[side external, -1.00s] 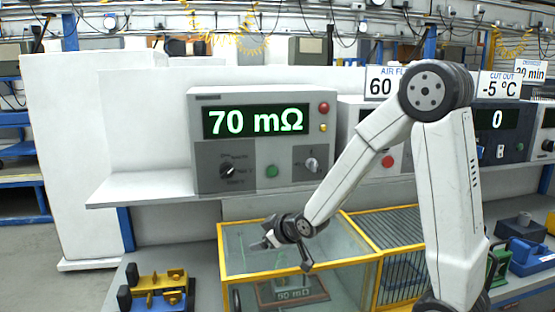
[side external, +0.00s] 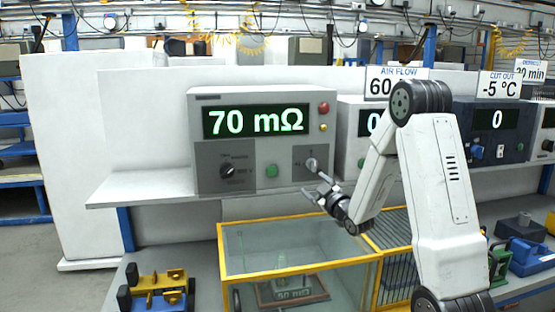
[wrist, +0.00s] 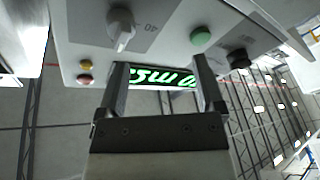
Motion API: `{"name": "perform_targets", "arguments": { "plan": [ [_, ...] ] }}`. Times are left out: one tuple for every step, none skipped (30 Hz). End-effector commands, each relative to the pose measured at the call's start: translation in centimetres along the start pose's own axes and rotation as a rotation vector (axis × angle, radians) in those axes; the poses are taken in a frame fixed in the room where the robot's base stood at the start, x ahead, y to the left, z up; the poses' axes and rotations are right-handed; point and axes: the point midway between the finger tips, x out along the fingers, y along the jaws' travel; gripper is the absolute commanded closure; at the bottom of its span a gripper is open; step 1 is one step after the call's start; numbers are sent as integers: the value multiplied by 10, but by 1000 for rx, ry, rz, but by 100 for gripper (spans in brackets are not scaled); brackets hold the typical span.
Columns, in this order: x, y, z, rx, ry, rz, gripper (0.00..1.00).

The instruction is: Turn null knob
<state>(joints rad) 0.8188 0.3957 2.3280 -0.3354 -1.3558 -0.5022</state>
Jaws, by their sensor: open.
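The meter (side external: 263,100) is a grey box on the shelf with a lit display reading 70 mΩ. A light grey knob (side external: 311,164) is on its right panel and a black knob (side external: 227,171) on its left panel. I cannot read the word null at either knob. My gripper (side external: 314,184) is open and empty, just below and in front of the light knob. In the wrist view, the light knob (wrist: 122,28) lies beyond the tip of the left finger of my gripper (wrist: 160,66), apart from it. The black knob (wrist: 239,58) is off to the right.
A green button (side external: 271,171) sits between the knobs. Red and yellow lamps (side external: 323,117) are above the light knob. A yellow-framed glass case (side external: 235,266) stands below the shelf (side external: 150,188). Another instrument (side external: 352,150) stands close on the right.

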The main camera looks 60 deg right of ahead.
Motion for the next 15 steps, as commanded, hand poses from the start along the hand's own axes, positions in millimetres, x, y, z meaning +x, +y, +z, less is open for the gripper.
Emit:
{"name": "perform_targets", "arguments": {
  "plan": [
    [-3,10,6,-20,15,30,13],
    [-5,15,8,-32,24,45,13],
    [-7,21,10,-45,36,64,13],
    [-8,25,11,-56,43,76,13],
    [-10,28,13,-63,49,86,13],
    [-11,31,14,-71,56,96,13],
    [-12,33,15,-77,60,103,13],
    [-13,35,15,-81,63,108,13],
    [-13,36,15,-85,67,112,13],
    [-13,36,15,-87,68,114,13],
    [-13,37,15,-88,69,114,13],
    [-13,37,15,-88,69,114,13],
    [-13,36,15,-88,69,114,13],
    [-13,36,15,-88,69,114,13],
    [-13,36,15,-87,69,114,13]
  ]
}}
